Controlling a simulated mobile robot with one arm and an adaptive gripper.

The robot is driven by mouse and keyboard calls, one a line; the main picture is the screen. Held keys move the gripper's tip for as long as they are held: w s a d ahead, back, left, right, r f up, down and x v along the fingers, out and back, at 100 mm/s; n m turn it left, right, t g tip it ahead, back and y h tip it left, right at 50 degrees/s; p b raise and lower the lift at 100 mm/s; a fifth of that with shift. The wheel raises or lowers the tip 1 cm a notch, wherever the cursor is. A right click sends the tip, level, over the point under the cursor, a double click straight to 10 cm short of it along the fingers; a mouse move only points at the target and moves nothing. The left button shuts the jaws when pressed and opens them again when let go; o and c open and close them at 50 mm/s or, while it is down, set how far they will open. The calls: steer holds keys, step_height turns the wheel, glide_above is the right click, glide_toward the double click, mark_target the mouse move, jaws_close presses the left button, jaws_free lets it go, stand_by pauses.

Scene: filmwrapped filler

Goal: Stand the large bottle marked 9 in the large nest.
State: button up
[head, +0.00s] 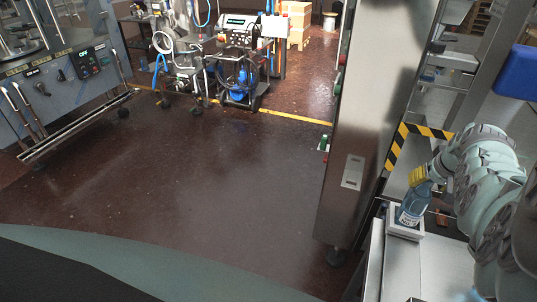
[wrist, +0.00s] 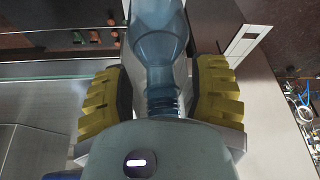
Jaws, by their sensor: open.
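A clear blue bottle (head: 412,206) with a white label stands in a square white-rimmed nest (head: 398,228) on the light bench at the right of the head view. I cannot read the label's marking or tell whether the bottle leans. My gripper (head: 420,178), with yellow ribbed pads, is at the bottle's top. In the wrist view, my gripper (wrist: 161,100) is open, with one finger on each side of the ribbed neck of the bottle (wrist: 158,45). Gaps show between pads and neck. The bottle's base is hidden inside the nest.
A tall steel cabinet (head: 362,130) stands just left of the bench (head: 430,265). A yellow-black striped edge (head: 395,150) runs behind the bottle. Small brown items (wrist: 113,35) lie beyond the gripper. Open floor (head: 200,190) fills the middle left.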

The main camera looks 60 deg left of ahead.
steer(key=shift+r, duration=0.2)
steer(key=v, duration=1.1)
steer(key=shift+r, duration=0.3)
steer(key=shift+s+d, duration=0.1)
steer(key=shift+s, duration=0.1)
